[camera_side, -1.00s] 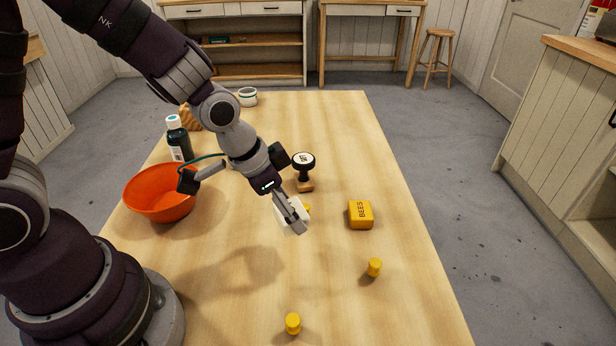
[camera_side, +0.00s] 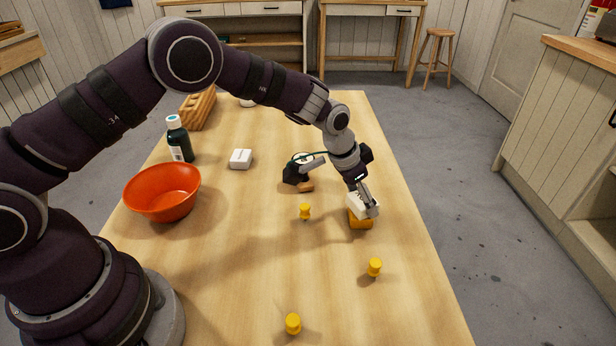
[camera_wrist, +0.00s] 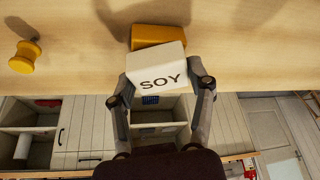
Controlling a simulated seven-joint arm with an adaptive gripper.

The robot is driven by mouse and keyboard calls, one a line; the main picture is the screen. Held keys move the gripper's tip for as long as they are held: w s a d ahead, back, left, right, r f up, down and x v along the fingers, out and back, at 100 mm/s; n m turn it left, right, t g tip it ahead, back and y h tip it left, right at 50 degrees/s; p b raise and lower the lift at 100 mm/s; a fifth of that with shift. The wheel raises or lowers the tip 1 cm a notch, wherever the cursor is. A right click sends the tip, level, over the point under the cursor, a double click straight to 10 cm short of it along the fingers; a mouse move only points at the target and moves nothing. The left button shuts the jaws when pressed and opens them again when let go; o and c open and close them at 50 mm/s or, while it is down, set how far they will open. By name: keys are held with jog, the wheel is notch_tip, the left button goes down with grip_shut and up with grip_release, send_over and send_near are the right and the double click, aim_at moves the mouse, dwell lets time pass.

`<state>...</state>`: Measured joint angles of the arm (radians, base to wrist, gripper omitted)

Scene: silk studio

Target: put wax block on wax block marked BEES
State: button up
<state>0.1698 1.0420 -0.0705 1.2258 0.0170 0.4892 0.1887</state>
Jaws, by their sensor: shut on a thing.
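My gripper (camera_side: 367,208) is shut on a white block (camera_side: 359,204). In the wrist view the white block (camera_wrist: 156,68) shows the word SOY between my two fingers (camera_wrist: 160,88). The yellow wax block (camera_side: 360,221), whose BEES marking is now hidden, lies on the table under the white block. In the wrist view the yellow block (camera_wrist: 158,35) shows just behind the white block's far edge. I cannot tell whether the two blocks touch. Another white block (camera_side: 241,159) lies alone on the table, left of my arm.
Yellow pegs stand on the table at the middle (camera_side: 305,211), right (camera_side: 374,267) and front (camera_side: 293,323). An orange bowl (camera_side: 163,191) and a dark bottle (camera_side: 178,139) stand at the left. A stamp's wooden base (camera_side: 305,187) shows behind my gripper. A wooden rack (camera_side: 198,110) stands farther back.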

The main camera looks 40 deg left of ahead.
jog(key=o, duration=1.1)
jog(key=shift+f, duration=0.1)
jog(key=s+a+r+n+t+y, duration=0.1)
jog(key=s+a+r, duration=0.2)
jog(key=s+r, duration=0.5)
jog(key=s+a+r+n, duration=0.1)
jog(key=s+a+r, duration=0.35)
jog(key=r, duration=0.65)
jog(key=s+a+f+n, duration=0.1)
jog(key=s+a+n, duration=0.1)
jog(key=s, duration=0.8)
jog(key=shift+s+a+n+t+y, duration=0.15)
jog(key=shift+s+n+t+y, duration=0.05)
jog(key=shift+n+t+y, duration=0.1)
